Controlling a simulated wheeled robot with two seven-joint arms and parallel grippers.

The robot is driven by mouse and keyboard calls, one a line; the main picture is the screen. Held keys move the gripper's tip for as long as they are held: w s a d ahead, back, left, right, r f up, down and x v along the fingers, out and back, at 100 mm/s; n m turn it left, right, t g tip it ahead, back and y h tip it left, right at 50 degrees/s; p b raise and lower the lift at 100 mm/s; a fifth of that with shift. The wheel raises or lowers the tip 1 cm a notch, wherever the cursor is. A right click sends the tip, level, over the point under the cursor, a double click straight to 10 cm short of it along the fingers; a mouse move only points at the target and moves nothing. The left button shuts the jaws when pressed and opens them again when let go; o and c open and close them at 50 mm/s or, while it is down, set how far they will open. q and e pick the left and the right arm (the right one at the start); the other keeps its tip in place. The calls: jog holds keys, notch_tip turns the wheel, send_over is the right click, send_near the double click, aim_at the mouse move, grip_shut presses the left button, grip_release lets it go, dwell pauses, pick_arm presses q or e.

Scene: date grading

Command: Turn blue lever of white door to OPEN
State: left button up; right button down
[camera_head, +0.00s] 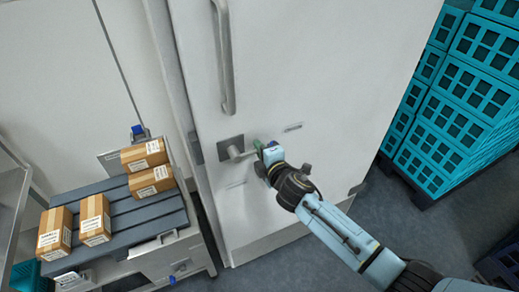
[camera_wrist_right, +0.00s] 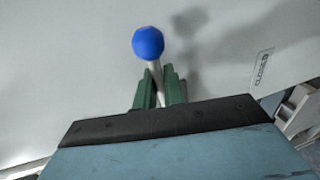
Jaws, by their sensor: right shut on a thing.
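The white door (camera_head: 285,60) fills the middle of the head view. Its lever (camera_head: 238,152) comes out of a grey square plate (camera_head: 231,141) and points right. In the right wrist view the lever ends in a blue ball knob (camera_wrist_right: 148,42) on a pale rod (camera_wrist_right: 157,80). My right gripper (camera_head: 262,148) is at the lever's right end. Its green fingers (camera_wrist_right: 160,90) are shut around the rod, just below the knob. The knob is not clearly visible in the head view. My left gripper is not in view.
A vertical door handle (camera_head: 226,60) is above the lever. Several boxes (camera_head: 94,218) lie on a slatted grey platform (camera_head: 120,213) at left. Teal crates (camera_head: 440,140) are stacked at right.

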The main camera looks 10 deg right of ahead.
jog(key=shift+r, duration=0.15)
dwell(0.4)
jog(key=c, duration=1.6)
grip_release()
jog(key=v, duration=1.3)
jog(key=shift+s, duration=0.2)
